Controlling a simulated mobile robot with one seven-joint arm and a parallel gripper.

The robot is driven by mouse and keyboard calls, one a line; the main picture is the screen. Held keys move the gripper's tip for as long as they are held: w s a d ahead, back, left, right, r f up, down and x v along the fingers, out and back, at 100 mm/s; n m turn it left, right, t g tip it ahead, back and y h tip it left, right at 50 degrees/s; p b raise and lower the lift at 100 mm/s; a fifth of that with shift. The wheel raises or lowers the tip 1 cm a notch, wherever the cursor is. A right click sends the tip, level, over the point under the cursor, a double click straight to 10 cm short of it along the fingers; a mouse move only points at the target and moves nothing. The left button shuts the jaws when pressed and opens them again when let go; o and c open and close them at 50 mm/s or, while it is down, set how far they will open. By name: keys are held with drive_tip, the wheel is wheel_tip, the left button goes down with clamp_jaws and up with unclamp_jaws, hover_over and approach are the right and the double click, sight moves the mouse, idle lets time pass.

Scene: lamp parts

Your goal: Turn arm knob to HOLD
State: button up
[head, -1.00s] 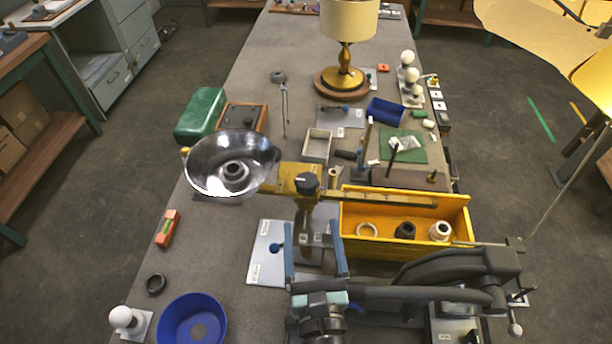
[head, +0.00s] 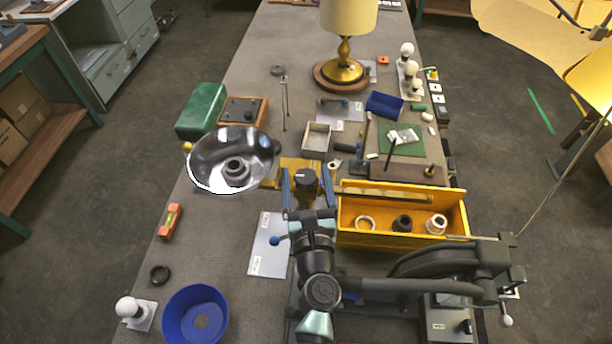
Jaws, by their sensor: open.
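The arm knob (head: 305,181) is a round black knob with a small white mark, on the yellow lamp arm (head: 390,194) beside the chrome bowl-shaped shade (head: 215,150). My gripper (head: 308,178) is open. Its two blue fingers stand left and right of the knob in the head view, with a gap visible on each side. I cannot tell how deep the fingers reach around it. The knob's HOLD label is not readable. The lamp's stand below the knob is hidden by my gripper and wrist.
A yellow bin (head: 385,238) with several rings and sockets is right of my wrist. A small open box (head: 316,140) stands behind the arm. Bare table shows at left.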

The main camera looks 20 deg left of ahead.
clamp_jaws()
idle(0.3)
drive_tip(key=m+h+b, duration=0.1)
drive_tip(key=h, duration=0.1)
drive_tip(key=m+t+h+b, duration=0.1)
drive_tip(key=shift+a+f+m+h, duration=0.1)
drive_tip(key=shift+f+m+h, duration=0.05)
drive_tip(key=shift+m+h, duration=0.2)
drive_tip(key=m+t+h+b, duration=0.1)
drive_tip(key=m+h+b, duration=0.2)
drive_tip(key=h, duration=0.2)
drive_tip(key=shift+m+g+h+b, duration=0.4)
drive_tip(key=shift+m+h+b, duration=1)
drive_tip(key=shift+h, duration=0.95)
drive_tip(key=shift+r+m+h, duration=0.2)
drive_tip(key=shift+m+h, duration=0.1)
drive_tip(key=shift+m, duration=0.05)
unclamp_jaws()
